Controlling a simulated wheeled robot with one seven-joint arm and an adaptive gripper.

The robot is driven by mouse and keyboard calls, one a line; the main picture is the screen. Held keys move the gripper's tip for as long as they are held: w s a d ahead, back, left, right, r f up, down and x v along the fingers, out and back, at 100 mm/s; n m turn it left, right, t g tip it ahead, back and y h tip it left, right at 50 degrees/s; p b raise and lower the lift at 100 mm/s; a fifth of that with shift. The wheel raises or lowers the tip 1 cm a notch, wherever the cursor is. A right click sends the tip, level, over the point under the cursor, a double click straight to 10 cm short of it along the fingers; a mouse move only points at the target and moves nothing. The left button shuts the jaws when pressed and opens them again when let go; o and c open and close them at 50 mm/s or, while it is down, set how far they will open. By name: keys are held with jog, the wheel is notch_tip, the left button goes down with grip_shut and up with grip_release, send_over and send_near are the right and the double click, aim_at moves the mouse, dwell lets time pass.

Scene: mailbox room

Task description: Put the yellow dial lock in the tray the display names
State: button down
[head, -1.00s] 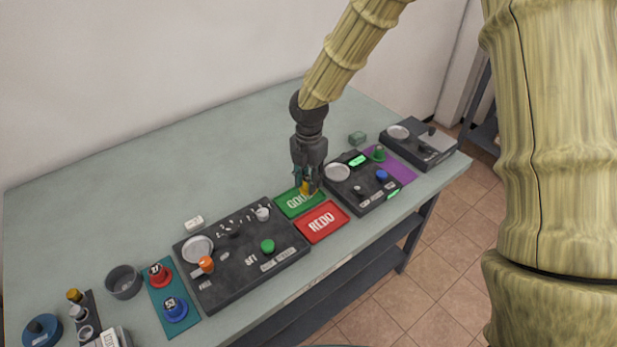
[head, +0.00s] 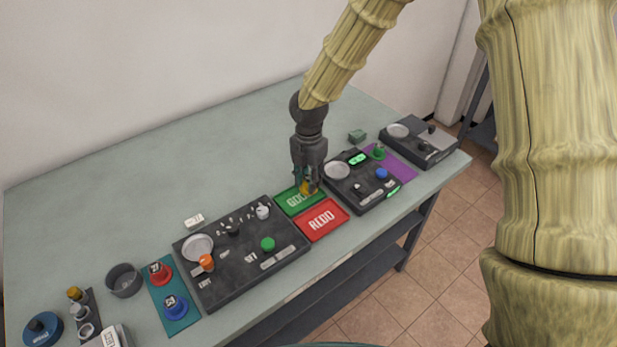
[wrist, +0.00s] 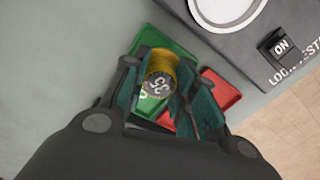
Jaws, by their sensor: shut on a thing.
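The yellow dial lock (wrist: 159,75) is between the fingers of my gripper (wrist: 158,98) in the wrist view, its dark dial face showing. In the head view my gripper (head: 308,188) is over the green tray marked GOOD (head: 292,203), with the yellow lock (head: 307,187) at its fingertips. The gripper is shut on the lock. I cannot tell whether the lock touches the tray floor. The red tray marked REDO (head: 321,219) lies beside the green one, empty. A lit green display (head: 357,159) is on the tester box; its text is too small to read.
The tester box (head: 352,196) stands right of the trays, with a purple mat (head: 402,172) behind it. A large dark panel (head: 225,281) is on the left. Red (head: 160,274) and blue (head: 175,307) pieces sit on a teal mat. The back of the table is clear.

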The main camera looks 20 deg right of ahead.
jog(key=shift+f, duration=0.95)
jog(key=c, duration=1.1)
grip_release()
jog(key=shift+o, duration=0.5)
jog(key=shift+o, duration=1)
jog(key=shift+r, duration=0.1)
jog(key=shift+r+p, duration=2.55)
jog(key=shift+r, duration=0.4)
